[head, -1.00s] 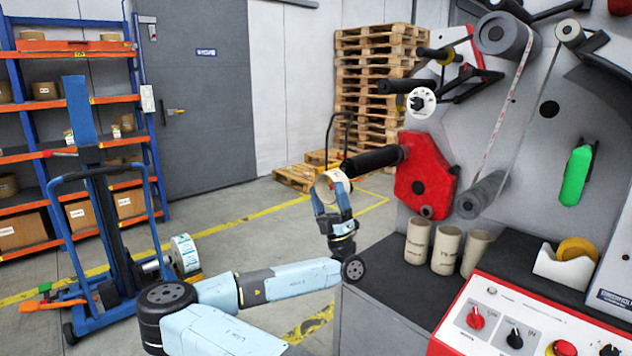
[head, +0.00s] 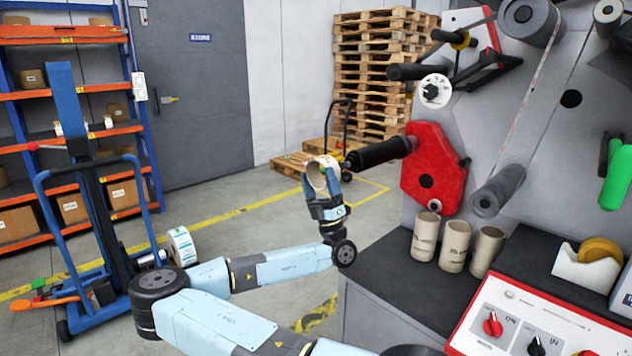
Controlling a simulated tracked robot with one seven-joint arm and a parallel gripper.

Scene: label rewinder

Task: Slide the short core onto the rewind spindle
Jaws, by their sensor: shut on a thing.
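My gripper (head: 323,190) is shut on the short core (head: 317,176), a pale cardboard ring held up between its fingers. The rewind spindle (head: 380,153) is a black horizontal shaft sticking out to the left from the red hub plate (head: 434,168) on the machine. The core is to the left of the spindle's free end and a little lower, apart from it in the picture. The depth gap between the core and the spindle tip is hard to tell.
Several taller cardboard cores (head: 455,246) stand on the dark machine table (head: 400,270) below the hub. A blue lift trolley (head: 90,220) stands at left. Pallets (head: 375,90) are stacked behind.

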